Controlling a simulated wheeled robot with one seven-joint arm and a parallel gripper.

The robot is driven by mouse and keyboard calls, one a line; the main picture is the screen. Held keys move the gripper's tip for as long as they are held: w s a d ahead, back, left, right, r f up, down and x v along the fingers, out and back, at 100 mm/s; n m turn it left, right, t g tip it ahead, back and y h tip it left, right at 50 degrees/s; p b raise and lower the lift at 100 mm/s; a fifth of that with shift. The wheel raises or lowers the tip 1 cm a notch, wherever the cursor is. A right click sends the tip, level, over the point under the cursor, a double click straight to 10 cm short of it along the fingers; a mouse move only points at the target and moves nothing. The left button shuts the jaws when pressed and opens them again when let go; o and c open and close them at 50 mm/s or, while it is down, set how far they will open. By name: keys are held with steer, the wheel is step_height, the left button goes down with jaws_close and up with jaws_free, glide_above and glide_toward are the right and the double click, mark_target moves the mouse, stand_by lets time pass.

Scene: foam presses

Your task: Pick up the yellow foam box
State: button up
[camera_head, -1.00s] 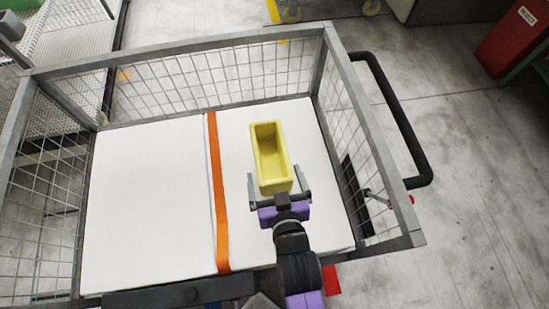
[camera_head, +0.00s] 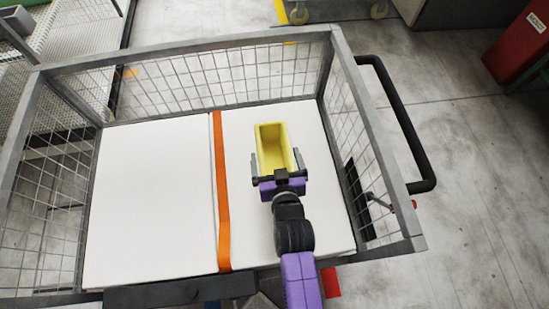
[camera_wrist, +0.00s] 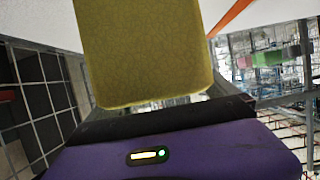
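The yellow foam box (camera_head: 272,138) is an open-topped, long trough lying on the right white pad in the wire cart. In the head view my gripper (camera_head: 277,160) is at its near end, one finger along each long side. The fingers look open, with little or no gap to the box; contact cannot be made out. In the wrist view the box (camera_wrist: 145,50) fills the upper middle, close in front of the purple gripper body. The box's near end is partly hidden by the gripper in the head view.
The wire cart (camera_head: 190,45) has mesh walls around the pads and a black handle (camera_head: 405,125) on the right. An orange strap (camera_head: 222,200) runs between the two white pads. The left pad (camera_head: 150,200) is bare. A red bin (camera_head: 517,45) stands at the far right.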

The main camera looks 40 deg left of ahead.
steer(key=c, duration=1.4)
